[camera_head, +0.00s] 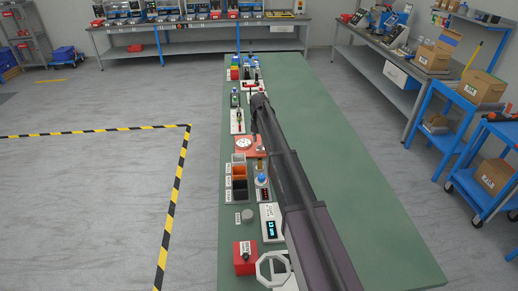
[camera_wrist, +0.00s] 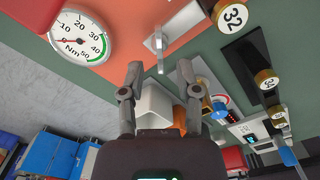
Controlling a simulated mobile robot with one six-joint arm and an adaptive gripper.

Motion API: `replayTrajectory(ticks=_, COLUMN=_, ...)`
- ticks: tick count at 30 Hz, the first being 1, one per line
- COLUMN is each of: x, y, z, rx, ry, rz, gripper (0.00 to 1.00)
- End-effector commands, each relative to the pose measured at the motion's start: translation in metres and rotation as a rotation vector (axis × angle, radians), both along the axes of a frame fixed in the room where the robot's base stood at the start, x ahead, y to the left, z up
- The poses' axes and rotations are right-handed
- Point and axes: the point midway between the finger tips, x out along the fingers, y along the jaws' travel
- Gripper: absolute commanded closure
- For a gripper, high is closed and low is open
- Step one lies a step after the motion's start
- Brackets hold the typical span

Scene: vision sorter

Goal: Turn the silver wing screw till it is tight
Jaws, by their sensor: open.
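The silver wing screw (camera_wrist: 158,43) appears to be the small pale metal piece standing on an orange plate (camera_wrist: 140,15) in the wrist view. Beside it on that plate is a round white torque dial (camera_wrist: 82,36) marked Nm, its needle toward the low end. The dial also shows in the head view (camera_head: 244,143). My gripper (camera_wrist: 163,78) is open, with nothing held between its fingers. In the wrist view the screw lies just beyond the fingertips, apart from them. In the head view my arm covers part of the bench and the screw is too small to make out.
Brass-coloured knobs with tags 32 (camera_wrist: 232,15) and 34 (camera_wrist: 267,80) stand near the plate on the right.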

Motion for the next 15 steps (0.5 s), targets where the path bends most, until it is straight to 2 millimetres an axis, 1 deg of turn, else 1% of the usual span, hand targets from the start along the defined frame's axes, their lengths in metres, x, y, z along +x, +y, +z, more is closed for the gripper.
replayTrajectory(ticks=1, x=0.0, y=0.0, z=-0.008, rx=0.0, ry=0.0, rz=0.0, gripper=0.57)
replayTrajectory(ticks=6, x=0.0, y=0.0, z=-0.018, rx=0.0, ry=0.0, rz=0.0, gripper=0.57)
replayTrajectory(ticks=15, x=0.0, y=0.0, z=-0.024, rx=0.0, ry=0.0, rz=0.0, gripper=0.57)
